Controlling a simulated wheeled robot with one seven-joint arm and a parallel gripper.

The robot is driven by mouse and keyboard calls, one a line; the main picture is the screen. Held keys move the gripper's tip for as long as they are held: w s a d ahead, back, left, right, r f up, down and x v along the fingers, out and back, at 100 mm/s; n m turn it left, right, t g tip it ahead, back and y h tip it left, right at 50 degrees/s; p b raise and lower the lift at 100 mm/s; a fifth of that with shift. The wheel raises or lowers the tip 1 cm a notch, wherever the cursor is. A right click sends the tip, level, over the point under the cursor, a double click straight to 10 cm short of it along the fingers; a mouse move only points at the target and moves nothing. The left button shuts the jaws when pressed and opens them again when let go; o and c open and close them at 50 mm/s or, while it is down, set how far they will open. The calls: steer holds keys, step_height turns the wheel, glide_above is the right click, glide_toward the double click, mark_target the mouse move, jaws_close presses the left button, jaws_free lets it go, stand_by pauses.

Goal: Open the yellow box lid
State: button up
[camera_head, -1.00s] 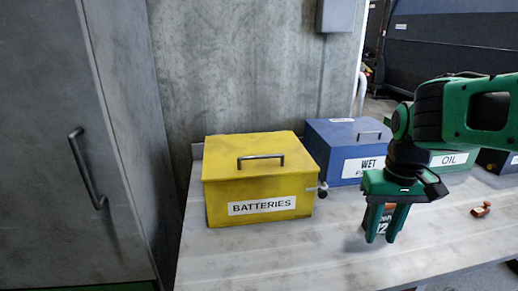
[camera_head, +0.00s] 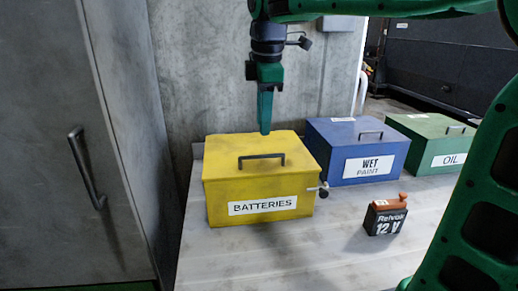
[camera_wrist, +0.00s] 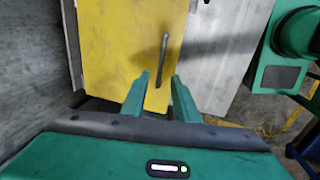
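The yellow box (camera_head: 262,180) labelled BATTERIES stands on the bench with its lid (camera_head: 225,150) shut. A dark bar handle (camera_head: 261,157) is on top of the lid. My gripper (camera_head: 265,130) points down above the back part of the lid, behind the handle in the head view. In the wrist view my gripper (camera_wrist: 158,92) has its two fingers apart with nothing between them. The handle (camera_wrist: 163,60) lies ahead of the fingertips, over the yellow lid (camera_wrist: 120,45), and seems apart from them.
A blue WET PAINT box (camera_head: 350,150) and a green OIL box (camera_head: 437,145) stand to the right. A 12 V battery (camera_head: 385,218) stands on the bench (camera_head: 320,245) in front of them. A concrete wall (camera_head: 225,70) is close behind the yellow box, and a grey cabinet (camera_head: 60,150) is left.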

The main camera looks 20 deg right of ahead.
mark_target(262, 156)
steer(key=f, duration=0.3)
steer(key=w+f, duration=0.1)
steer(key=f, duration=0.4)
steer(key=shift+w+d+f, duration=0.2)
steer(key=shift+w+f, duration=0.15)
steer(key=shift+f, duration=0.05)
jaws_close()
